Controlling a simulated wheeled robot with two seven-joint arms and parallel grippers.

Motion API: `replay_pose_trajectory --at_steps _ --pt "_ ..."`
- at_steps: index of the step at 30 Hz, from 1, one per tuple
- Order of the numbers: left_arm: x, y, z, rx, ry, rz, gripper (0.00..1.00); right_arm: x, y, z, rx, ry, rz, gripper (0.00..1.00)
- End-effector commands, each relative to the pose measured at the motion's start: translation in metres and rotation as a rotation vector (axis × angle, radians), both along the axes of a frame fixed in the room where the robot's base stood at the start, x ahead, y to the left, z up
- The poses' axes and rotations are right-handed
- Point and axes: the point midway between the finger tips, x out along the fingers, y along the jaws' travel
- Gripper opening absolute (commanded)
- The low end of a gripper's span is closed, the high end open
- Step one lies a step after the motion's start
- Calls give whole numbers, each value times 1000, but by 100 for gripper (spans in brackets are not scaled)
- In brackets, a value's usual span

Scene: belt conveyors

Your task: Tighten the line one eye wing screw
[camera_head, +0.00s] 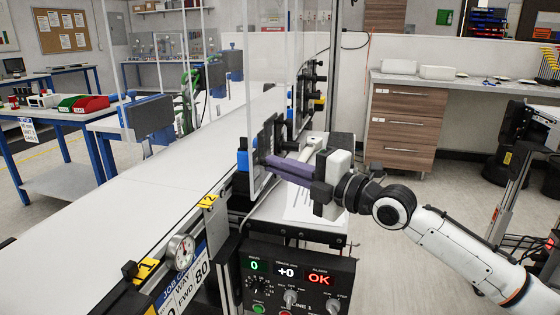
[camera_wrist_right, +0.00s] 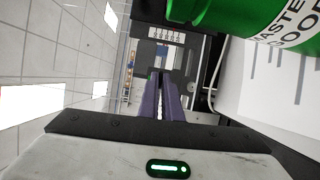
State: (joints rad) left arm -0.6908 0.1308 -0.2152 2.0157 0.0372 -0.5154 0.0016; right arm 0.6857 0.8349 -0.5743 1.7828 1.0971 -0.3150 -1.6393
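My right gripper (camera_head: 270,162) reaches in from the right, its long purple fingers pointing left at the black bracket (camera_head: 266,140) on the near side of the conveyor. A blue-and-black sensor block (camera_head: 243,160), which looks like the line one eye, sits by this bracket. The fingertips are at or very near the bracket; I cannot tell whether they touch it. The wing screw cannot be made out; the fingertips cover that spot. My left gripper is not in view.
A control box (camera_head: 297,283) with a lit OK display stands below the gripper. A dial gauge (camera_head: 180,250) is on the belt's near edge. A drawer cabinet (camera_head: 405,120) stands behind.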

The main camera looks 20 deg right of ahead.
Motion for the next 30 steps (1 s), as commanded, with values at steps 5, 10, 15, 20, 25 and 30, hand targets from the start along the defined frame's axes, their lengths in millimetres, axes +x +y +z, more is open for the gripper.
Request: replay_pose_trajectory --at_steps 5,10,15,20,25,30 --pt "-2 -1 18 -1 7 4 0 0 -1 7 79 125 -2 0" --pt "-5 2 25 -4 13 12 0 1 -1 8 170 260 -2 0" --pt "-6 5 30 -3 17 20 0 1 -1 8 263 393 -2 0" --pt "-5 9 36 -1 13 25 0 2 -1 8 350 520 -1 0" --pt "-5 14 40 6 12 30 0 3 -2 9 441 654 0 0" --pt "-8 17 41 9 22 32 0 3 -2 9 532 789 0 0"
